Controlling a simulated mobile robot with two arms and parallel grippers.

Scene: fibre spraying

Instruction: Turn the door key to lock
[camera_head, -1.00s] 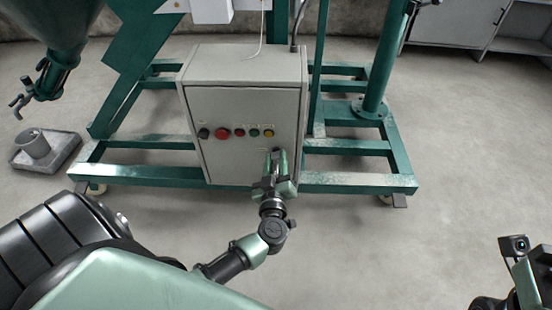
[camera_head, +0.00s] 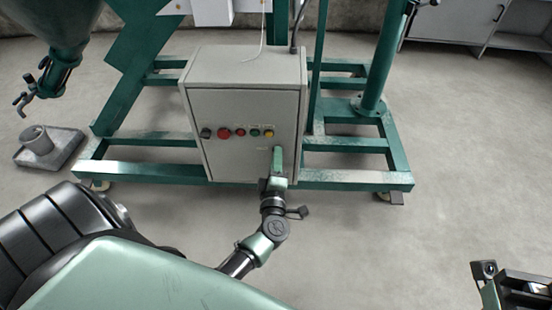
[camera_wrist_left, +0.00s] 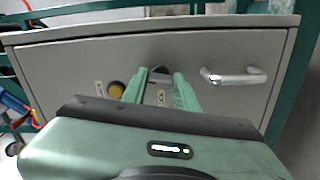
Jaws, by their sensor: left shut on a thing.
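The grey control box (camera_head: 247,105) stands on the green frame, its door (camera_head: 225,155) facing me and looking shut. My left gripper (camera_head: 278,157) is at the right part of the door, below the row of buttons, with its fingers edge-on in the head view. In the left wrist view the fingers (camera_wrist_left: 160,82) are closed around a small dark piece at the door face. This is where the key sits, but the key itself is mostly hidden between the fingertips. My right gripper (camera_head: 512,287) is at the bottom right corner, partly cut off and away from the box.
A red button (camera_head: 223,133) and several smaller buttons sit on the door. A metal handle (camera_wrist_left: 235,77) is close beside the fingers in the wrist view. The green frame (camera_head: 345,181) surrounds the box. The floor to the right is clear.

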